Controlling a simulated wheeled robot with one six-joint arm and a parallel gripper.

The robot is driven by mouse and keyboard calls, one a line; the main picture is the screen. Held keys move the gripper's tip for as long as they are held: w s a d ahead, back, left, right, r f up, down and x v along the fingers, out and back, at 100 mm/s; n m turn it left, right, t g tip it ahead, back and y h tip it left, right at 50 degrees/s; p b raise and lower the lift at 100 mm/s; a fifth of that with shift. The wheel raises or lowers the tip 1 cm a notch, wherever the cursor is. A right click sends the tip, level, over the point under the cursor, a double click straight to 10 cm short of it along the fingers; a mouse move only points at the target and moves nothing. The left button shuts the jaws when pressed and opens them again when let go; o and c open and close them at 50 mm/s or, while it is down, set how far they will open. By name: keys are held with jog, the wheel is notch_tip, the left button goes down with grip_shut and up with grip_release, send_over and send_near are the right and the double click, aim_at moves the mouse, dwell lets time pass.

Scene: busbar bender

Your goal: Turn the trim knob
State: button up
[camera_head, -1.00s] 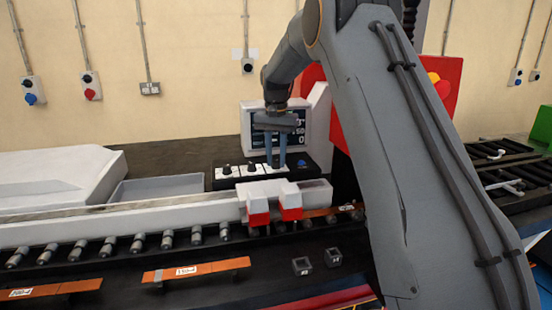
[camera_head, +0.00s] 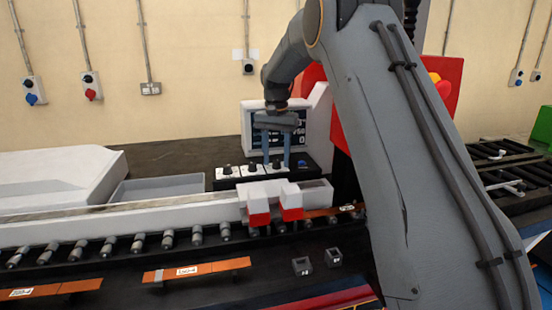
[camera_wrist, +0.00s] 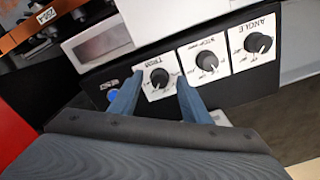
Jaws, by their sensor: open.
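The trim knob (camera_wrist: 159,77) is a round black knob on a white plate lettered TRIM, in the wrist view. My gripper (camera_wrist: 160,83) is open, with one blue finger on each side of the knob and a visible gap to each. The head view shows my gripper (camera_head: 276,160) pointing down over the right-hand white plate of the control panel, with the trim knob (camera_head: 276,164) between its fingers. Whether the fingertips reach down beside the knob or stay above it is hard to tell.
The stop knob (camera_wrist: 207,61) and angle knob (camera_wrist: 257,43) sit beside it on the same black panel. A blue button (camera_wrist: 113,95) lies on the other side. A display (camera_head: 248,130) stands behind. Red-and-white blocks (camera_head: 290,203) and a roller track (camera_head: 167,239) are in front.

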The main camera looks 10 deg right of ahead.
aim_at(276, 161)
notch_tip(276, 161, up, 8)
jog(key=shift+f+b, duration=0.2)
jog(key=shift+b, duration=0.95)
